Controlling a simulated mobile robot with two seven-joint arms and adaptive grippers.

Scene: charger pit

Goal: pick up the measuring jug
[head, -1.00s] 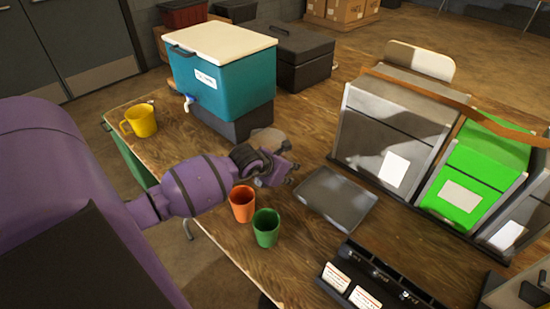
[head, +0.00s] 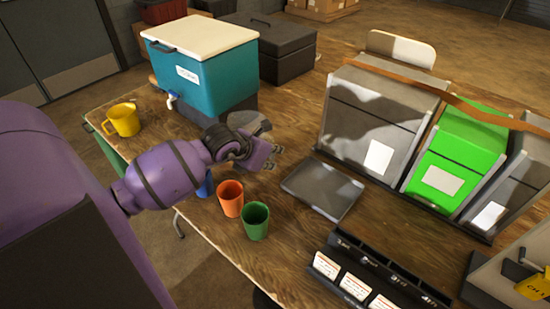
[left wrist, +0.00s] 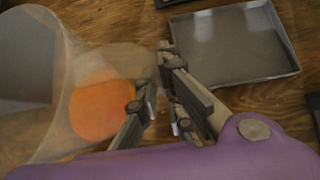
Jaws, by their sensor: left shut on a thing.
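The measuring jug is a pale, see-through vessel. In the head view only part of the jug (head: 250,122) shows, behind my left gripper and in front of the teal cooler. In the left wrist view the jug (left wrist: 35,95) fills the left side, with an orange disc showing through it. My left gripper (head: 268,158) is shut on the jug, at the side nearest the fingers in the wrist view (left wrist: 165,80). The exact grip point is partly hidden. I cannot tell how high the jug is above the table. My right gripper is not in view.
Blue (head: 205,186), orange (head: 230,199) and green (head: 255,222) cups stand below my left gripper. A grey tray (head: 322,190) lies to its right. The teal cooler (head: 205,80) stands behind, a yellow mug (head: 122,120) at left. Grey and green bins (head: 455,165) stand at right.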

